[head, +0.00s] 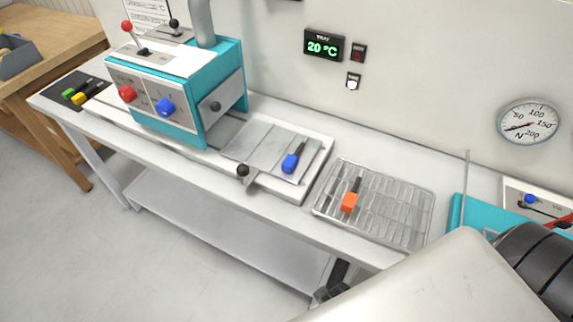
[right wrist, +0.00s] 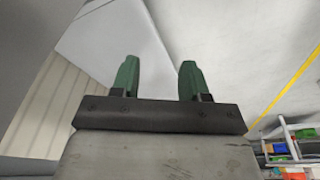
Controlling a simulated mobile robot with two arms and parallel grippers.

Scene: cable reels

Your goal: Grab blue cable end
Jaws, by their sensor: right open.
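The blue cable end (head: 290,163), with a short black cable, lies on the flat metal plate (head: 245,148) at the right of the teal machine. An orange cable end (head: 349,203) lies on the wire rack (head: 408,238) to its right. My right gripper (right wrist: 158,80) shows in the right wrist view with two green fingers apart and nothing between them. The blue cable end does not show in that view. My left gripper cannot be made out in the head view.
A teal machine (head: 222,97) with levers and knobs stands on the white bench. Green (head: 68,93) and yellow (head: 79,98) pieces lie on a black pad at its left. A black-knobbed lever (head: 243,170) juts out near the plate. A large pale arm part of mine covers the lower right.

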